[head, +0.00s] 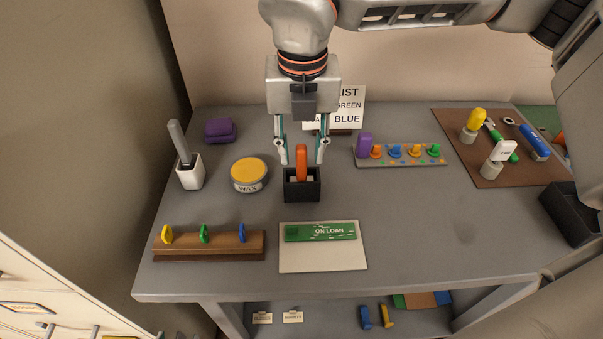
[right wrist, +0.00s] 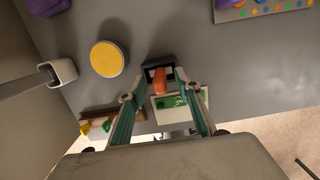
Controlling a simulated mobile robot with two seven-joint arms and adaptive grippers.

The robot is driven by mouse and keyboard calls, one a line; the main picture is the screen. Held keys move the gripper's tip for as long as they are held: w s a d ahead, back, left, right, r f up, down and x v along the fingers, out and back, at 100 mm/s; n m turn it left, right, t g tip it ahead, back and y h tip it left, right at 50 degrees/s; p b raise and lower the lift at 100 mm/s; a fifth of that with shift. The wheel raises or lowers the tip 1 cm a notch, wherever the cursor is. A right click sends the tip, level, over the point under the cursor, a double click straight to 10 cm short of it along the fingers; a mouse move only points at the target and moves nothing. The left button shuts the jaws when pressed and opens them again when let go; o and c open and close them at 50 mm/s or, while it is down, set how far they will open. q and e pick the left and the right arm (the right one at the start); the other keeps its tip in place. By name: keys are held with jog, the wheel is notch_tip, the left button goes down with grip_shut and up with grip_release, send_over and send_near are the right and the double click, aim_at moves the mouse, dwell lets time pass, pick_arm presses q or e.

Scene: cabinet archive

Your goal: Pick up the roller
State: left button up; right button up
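An upright orange handle (head: 302,160), which I take to be the roller's, stands in a small black holder (head: 302,190) on the grey table. Its lower end is hidden in the holder. My right gripper (head: 302,159) points down over it, open, with one finger on each side of the handle and visible gaps between. In the right wrist view the orange handle (right wrist: 160,80) lies between the fingertips of the right gripper (right wrist: 161,77), above the black holder (right wrist: 150,70). My left gripper is not in view.
A yellow-lidded wax tin (head: 249,174) and a white cup (head: 190,172) with a grey tool stand left. An "ON LOAN" card (head: 320,233) lies on a white pad in front. A pegged strip (head: 400,158) and a sign (head: 348,105) are behind.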

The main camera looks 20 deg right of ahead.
grip_shut()
